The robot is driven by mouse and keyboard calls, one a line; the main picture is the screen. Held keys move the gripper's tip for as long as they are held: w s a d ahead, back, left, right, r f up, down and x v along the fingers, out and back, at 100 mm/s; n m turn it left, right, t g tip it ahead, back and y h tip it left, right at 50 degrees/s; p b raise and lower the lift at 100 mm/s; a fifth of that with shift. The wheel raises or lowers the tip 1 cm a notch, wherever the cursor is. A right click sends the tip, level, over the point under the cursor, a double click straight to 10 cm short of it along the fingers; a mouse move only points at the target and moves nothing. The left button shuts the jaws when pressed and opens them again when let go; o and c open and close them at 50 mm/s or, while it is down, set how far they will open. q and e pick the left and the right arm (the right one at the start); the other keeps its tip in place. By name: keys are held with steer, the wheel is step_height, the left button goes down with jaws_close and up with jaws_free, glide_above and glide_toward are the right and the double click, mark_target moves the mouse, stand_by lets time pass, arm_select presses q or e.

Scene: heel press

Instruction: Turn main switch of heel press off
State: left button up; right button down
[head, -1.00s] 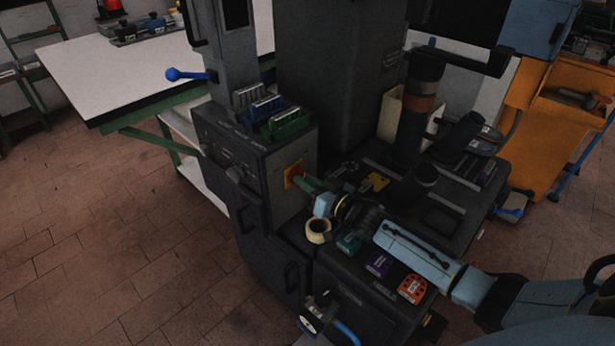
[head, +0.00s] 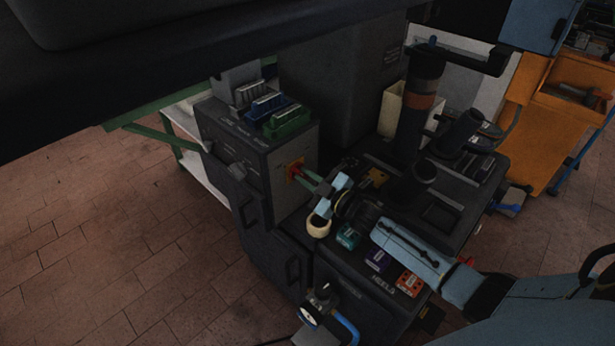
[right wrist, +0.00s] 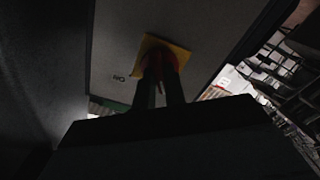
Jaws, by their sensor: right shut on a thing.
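The main switch is a red knob on a yellow plate (head: 293,169) on the light side face of the heel press (head: 232,150). My right gripper (head: 304,176) reaches it from the right and is shut on the knob. In the right wrist view, the two dark fingers (right wrist: 161,82) stand on either side of the red knob (right wrist: 171,66), in front of the yellow plate (right wrist: 152,43). The fingers hide much of the knob, so its exact angle is hard to read. My left gripper is not in view.
A tape roll (head: 317,227) lies below my right wrist. Teal (head: 348,237), purple (head: 377,260) and red (head: 409,284) boxes stand along the press's front ledge. Dark posts (head: 417,110) rise behind. A large dark shape covers the upper left.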

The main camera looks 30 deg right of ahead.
mark_target(304, 176)
steer(key=shift+a+r+n, duration=0.1)
steer(key=shift+r+n, duration=0.1)
steer(key=shift+n, duration=0.6)
steer(key=shift+w, duration=0.1)
steer(key=c, duration=1.5)
jaws_free()
steer(key=shift+f, duration=0.15)
steer(key=shift+o, duration=0.2)
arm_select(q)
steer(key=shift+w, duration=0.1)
